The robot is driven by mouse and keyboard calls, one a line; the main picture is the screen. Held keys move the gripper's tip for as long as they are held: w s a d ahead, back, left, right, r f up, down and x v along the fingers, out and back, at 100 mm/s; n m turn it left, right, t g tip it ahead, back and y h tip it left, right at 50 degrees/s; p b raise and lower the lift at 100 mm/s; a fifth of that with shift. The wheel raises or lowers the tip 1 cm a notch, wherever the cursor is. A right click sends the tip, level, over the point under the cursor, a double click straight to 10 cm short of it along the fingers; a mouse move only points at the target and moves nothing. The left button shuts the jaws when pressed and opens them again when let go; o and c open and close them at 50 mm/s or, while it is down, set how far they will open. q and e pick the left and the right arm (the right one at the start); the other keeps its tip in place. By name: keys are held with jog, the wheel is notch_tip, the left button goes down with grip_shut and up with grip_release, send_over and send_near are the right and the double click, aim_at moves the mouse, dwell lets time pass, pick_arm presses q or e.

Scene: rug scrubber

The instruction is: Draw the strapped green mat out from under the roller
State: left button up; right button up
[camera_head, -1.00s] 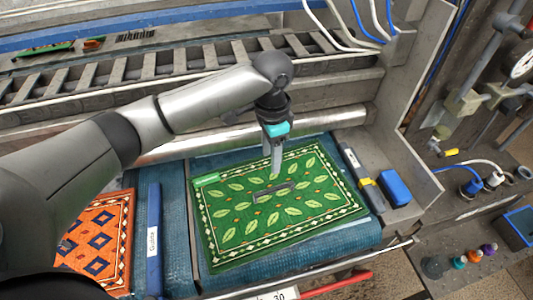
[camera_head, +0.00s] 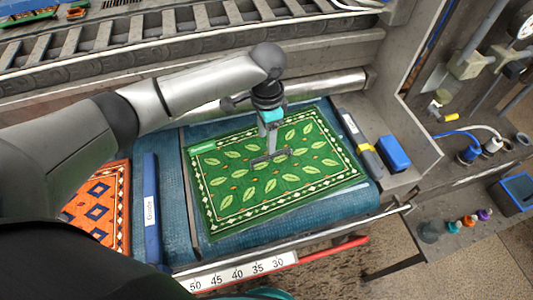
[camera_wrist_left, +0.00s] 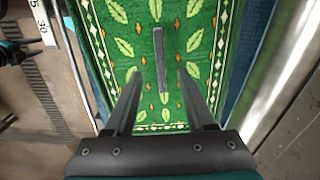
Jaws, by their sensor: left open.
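The green mat (camera_head: 235,205) has a leaf pattern and a pale diamond border. It lies flat and slightly turned on the blue belt, with its far edge close to the metal roller (camera_head: 345,82); all its borders appear to show. A short grey strap (camera_head: 268,158) sits on the middle of the mat. My left gripper (camera_head: 270,148) points down over the strap. In the left wrist view its fingers (camera_wrist_left: 155,95) are apart, one on each side of the strap (camera_wrist_left: 160,60), not closed on it. A dark and teal part, probably my right gripper, shows at that view's left edge; its fingers are unclear.
An orange mat (camera_head: 100,205) lies left of a blue divider bar (camera_head: 151,210). A blue block (camera_head: 393,152) and a yellow-and-black tool (camera_head: 370,160) sit on the right ledge. A numbered scale (camera_head: 240,273) and metal rail run along the front edge.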

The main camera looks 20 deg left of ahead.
aim_at(267, 157)
pick_arm(q)
notch_tip(267, 157, down, 9)
jog(key=shift+f+b, duration=0.15)
jog(key=shift+b, duration=0.45)
grip_shut()
dwell(1.2)
